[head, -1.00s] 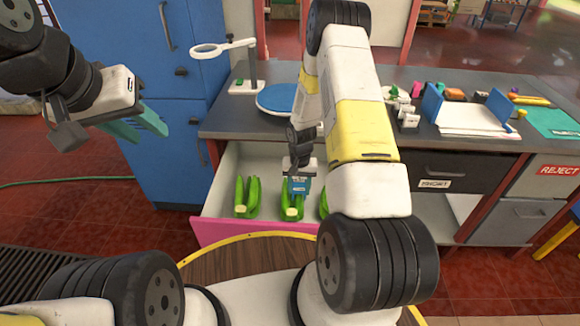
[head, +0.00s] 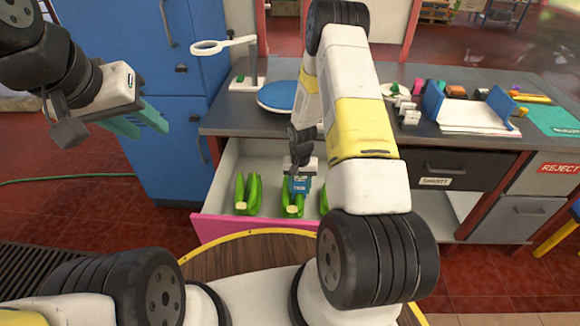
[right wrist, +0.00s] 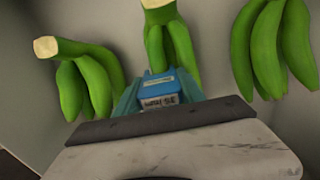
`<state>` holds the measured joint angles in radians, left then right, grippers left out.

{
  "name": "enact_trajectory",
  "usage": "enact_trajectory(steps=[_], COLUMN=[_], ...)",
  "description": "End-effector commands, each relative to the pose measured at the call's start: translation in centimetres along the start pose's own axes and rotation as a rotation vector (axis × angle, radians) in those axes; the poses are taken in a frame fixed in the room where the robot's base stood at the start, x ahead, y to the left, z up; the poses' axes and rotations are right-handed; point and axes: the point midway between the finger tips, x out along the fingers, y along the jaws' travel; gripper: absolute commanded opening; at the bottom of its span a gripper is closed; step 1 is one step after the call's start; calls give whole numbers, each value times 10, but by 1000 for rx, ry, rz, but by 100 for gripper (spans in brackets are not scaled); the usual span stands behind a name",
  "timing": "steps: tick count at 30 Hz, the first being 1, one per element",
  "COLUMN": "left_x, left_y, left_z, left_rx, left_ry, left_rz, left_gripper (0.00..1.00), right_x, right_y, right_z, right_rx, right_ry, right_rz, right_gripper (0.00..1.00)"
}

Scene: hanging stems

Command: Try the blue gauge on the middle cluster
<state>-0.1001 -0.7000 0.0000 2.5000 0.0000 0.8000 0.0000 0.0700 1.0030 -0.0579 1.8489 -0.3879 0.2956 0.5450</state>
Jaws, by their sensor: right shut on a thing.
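In the right wrist view the gauge overlaps the lower fingers of the middle cluster (right wrist: 170,45). I cannot tell whether they touch. My left gripper (head: 140,121) is open and empty, away to the left.
The pale drawer with a pink front (head: 215,229) juts out below the grey counter (head: 225,122). On the counter stand a magnifier (head: 222,46), a blue round plate (head: 276,97) and a blue-sided paper tray (head: 478,117). A blue cabinet (head: 165,150) stands at left.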

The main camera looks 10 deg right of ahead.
Motion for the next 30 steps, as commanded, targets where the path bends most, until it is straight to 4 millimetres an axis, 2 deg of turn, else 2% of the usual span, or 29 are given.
enact_trajectory(steps=[7, 30], left_x=[0, 0], left_y=[0, 0], left_z=[0, 0], left_rx=[0, 0], left_ry=[0, 0], left_rz=[0, 0], left_gripper=[36, 36], right_x=[-5, -51], right_y=[0, 0], right_z=[-1, -1], right_rx=[0, 0], right_ry=[2, 2], right_rz=[-1, -1], right_gripper=[11, 11])
